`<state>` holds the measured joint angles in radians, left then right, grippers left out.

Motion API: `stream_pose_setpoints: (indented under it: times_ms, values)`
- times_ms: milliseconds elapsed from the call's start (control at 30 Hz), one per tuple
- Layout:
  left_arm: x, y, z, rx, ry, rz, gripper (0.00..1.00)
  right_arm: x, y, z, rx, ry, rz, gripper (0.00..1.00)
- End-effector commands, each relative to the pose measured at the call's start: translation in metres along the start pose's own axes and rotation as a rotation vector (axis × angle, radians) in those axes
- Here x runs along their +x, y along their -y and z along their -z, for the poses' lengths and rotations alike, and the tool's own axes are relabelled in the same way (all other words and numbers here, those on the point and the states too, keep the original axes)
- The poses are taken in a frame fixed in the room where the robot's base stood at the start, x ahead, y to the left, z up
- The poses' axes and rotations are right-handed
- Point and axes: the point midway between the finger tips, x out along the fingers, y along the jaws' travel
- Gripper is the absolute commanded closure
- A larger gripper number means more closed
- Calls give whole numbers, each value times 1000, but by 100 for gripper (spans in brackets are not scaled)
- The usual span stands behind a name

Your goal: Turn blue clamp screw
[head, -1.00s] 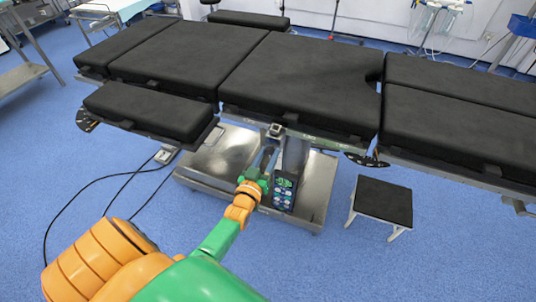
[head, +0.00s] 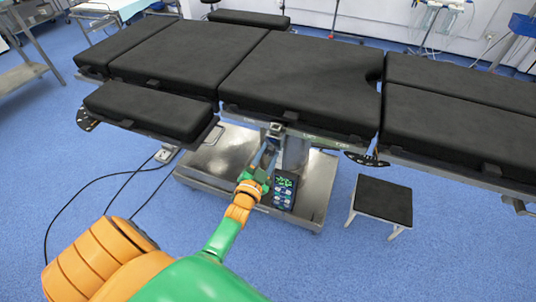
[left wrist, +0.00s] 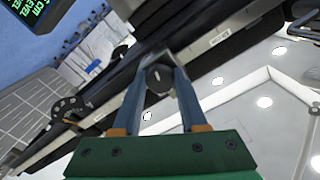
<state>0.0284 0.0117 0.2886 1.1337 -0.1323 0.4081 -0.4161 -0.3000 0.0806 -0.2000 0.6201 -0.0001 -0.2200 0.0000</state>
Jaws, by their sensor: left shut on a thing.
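My left gripper (head: 268,152) reaches up under the near edge of the operating table's top, at a small metal clamp (head: 276,129) on the side rail. In the left wrist view its two blue-grey fingers (left wrist: 158,72) close on a dark round knob (left wrist: 158,79) with a pale line across its face, apparently the clamp screw. No clear blue shows on the knob. In the head view the knob is too small to make out. My right gripper is not in view.
The black-padded operating table (head: 300,75) spans the view above the gripper. A control pendant (head: 284,190) hangs just right of the gripper, over the metal base (head: 215,160). A black-topped step stool (head: 383,200) stands to the right. Cables lie on the blue floor at left.

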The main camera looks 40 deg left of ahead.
Motion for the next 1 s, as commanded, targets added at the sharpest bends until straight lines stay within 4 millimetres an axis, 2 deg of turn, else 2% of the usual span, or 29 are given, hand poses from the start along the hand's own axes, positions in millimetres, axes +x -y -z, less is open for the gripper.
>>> stream_pose_setpoints:
  times_ms: [633, 667, 767, 1000]
  values:
    - [-1, -1, -1, 49, 4, -2, 100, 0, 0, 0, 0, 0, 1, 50]
    - [-1, -1, -1, 49, 4, -2, 55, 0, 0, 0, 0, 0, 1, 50]
    - [0, 0, -1, 48, 3, -2, 28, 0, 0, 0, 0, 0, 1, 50]
    - [0, 0, 0, 47, 1, -1, 28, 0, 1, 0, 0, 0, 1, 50]
